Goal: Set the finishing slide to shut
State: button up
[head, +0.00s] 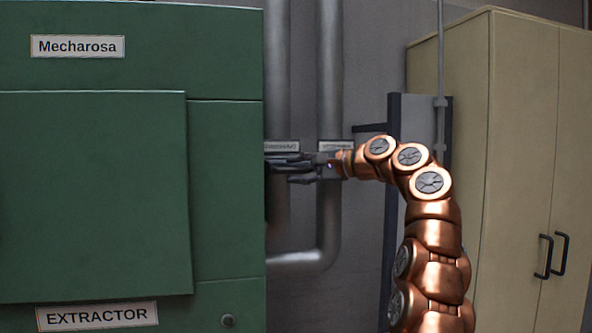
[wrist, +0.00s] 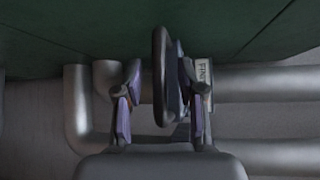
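The finishing slide shows in the wrist view as a dark upright piece with a rounded end (wrist: 160,80), beside a small white label (wrist: 203,78) whose visible letters read like "FINI". My gripper (wrist: 161,108) is open, with one finger on each side of this piece. A clear gap shows on the left; the right finger is close to it, and I cannot tell whether it touches. In the head view my gripper (head: 298,170) reaches left in front of the pipes, beside the green cabinet's edge. The slide cannot be told apart from the gripper there.
The green extractor cabinet (head: 225,190) fills the left of the head view, close to my gripper. Grey pipes (head: 329,80) run up the wall behind, with two small labels on them. A beige cupboard (head: 520,130) stands at the right.

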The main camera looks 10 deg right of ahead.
jog(key=shift+w+a, duration=0.1)
jog(key=shift+a, duration=0.1)
jog(key=shift+c, duration=0.2)
grip_shut()
dwell(0.4)
